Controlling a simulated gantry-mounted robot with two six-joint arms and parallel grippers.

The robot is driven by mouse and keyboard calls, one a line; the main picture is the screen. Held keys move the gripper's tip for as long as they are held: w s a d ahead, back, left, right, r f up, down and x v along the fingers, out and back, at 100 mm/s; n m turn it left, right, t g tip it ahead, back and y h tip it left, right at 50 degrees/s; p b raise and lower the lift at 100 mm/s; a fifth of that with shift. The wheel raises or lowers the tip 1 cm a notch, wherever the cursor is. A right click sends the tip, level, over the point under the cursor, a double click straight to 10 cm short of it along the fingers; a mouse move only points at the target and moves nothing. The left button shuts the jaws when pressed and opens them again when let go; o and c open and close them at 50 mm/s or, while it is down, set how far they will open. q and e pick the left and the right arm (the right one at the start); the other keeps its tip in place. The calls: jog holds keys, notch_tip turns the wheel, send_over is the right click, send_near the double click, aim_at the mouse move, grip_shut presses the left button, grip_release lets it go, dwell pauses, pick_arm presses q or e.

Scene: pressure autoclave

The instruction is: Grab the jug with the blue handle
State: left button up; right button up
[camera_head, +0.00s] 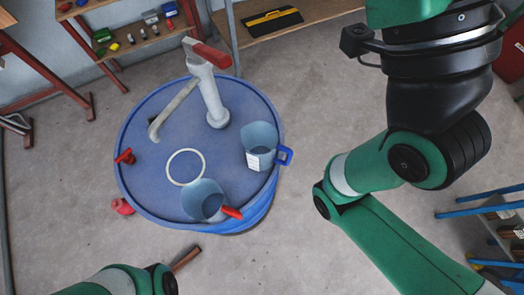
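The jug with the blue handle (261,137) stands near the right edge of the round blue lid (150,190). It is translucent grey-blue with a white label, and its handle sticks out to the right. A similar jug with a red handle (204,199) stands to its lower left, near the lid's front edge. My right arm is to the right of the lid, apart from the blue-handled jug, and its gripper is not visible. Only part of my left arm shows at the bottom left, and its gripper is not visible.
A white ring (185,151) lies on the lid. A white lever post with a red grip (214,97) stands at the back. Red clamps (125,156) sit at the left rim. Shelves with small items (140,42) are behind, and a blue-framed rack (490,212) is at right.

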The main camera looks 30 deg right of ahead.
dwell(0.4)
pick_arm(q)
jog(key=c, duration=0.7)
